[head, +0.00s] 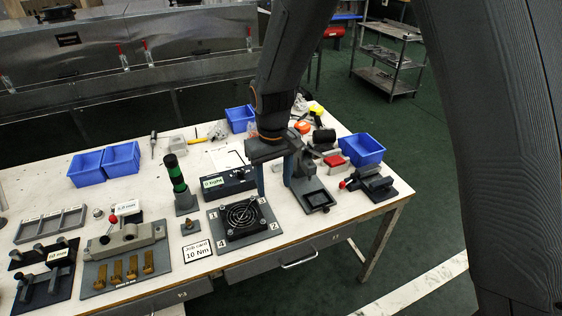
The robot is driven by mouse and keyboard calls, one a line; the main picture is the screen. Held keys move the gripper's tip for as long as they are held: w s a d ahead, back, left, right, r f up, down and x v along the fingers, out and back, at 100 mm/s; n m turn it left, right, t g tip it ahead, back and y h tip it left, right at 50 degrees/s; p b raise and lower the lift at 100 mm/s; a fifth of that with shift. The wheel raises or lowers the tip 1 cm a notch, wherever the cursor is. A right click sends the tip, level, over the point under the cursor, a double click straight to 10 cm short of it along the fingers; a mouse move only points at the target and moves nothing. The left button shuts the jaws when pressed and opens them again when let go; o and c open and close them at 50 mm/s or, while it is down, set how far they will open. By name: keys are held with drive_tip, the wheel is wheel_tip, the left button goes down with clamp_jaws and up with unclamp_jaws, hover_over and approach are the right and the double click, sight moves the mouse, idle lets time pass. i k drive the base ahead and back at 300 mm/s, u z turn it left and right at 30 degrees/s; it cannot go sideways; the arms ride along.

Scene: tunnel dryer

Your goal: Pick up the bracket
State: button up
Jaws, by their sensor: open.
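Several small brass-coloured pieces that look like brackets (117,273) stand in a row on a dark grey plate (98,293) at the front left. A grey clamp-like block lies behind them on the same plate. My gripper (273,181) points down over the middle right of the table, far to the right of the brass pieces. Its two fingers are apart with nothing seen between them. It is between a black box (228,183) and a dark grey stand with a shallow tray (315,197), partly covering the stand. I cannot tell whether it touches either.
A fan on a numbered plate (241,236), a black and green cylinder (178,178) and a job card (198,251) lie between my gripper and the brass pieces. Blue bins (121,158) stand behind. A red-knobbed clamp (372,184) sits near the table's right edge.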

sight(277, 166)
drive_tip(key=i, duration=0.85)
